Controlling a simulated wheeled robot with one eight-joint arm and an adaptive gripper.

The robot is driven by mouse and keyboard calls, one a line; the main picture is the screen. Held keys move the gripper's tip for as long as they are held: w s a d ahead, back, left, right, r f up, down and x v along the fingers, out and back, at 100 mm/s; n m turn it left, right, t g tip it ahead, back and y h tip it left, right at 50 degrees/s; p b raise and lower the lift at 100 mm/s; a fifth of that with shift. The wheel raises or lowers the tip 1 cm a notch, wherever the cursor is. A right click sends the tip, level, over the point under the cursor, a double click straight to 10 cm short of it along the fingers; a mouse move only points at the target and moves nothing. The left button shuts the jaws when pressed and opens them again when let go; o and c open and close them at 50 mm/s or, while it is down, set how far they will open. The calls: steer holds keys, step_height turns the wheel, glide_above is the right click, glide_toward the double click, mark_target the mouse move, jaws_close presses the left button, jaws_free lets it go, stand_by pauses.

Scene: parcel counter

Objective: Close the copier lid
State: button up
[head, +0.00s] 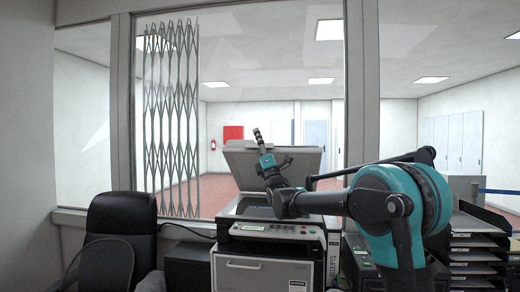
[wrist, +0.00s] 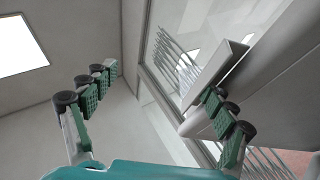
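The copier (head: 268,231) stands at the centre of the head view. Its grey lid (head: 308,158) is raised and tilted back, showing the scanning bed beneath. My gripper (head: 270,147) is in front of the raised lid, near its upper left part, with one finger pointing up past the lid's top edge. In the wrist view my gripper (wrist: 160,82) has its fingers spread wide with nothing between them. A pale panel, apparently the lid (wrist: 222,70), lies behind the right finger; I cannot tell whether they touch.
A black chair (head: 120,230) stands left of the copier. A paper tray stack (head: 478,245) is at the right. A window with a folding lattice grille (head: 172,120) is behind. Space above the copier bed is partly filled by my arm.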

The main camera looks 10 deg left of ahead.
steer(key=shift+v, duration=2.6)
steer(key=o, duration=0.3)
steer(key=shift+v, duration=4.8)
steer(key=shift+s+d, duration=0.15)
steer(key=shift+s, duration=0.15)
steer(key=shift+s+d, duration=0.2)
steer(key=shift+s, duration=0.35)
steer(key=c, duration=0.8)
steer(key=shift+w+f, duration=0.1)
steer(key=shift+f, duration=0.25)
steer(key=c, duration=0.7)
steer(key=shift+o, duration=0.2)
steer(key=shift+v, duration=1.85)
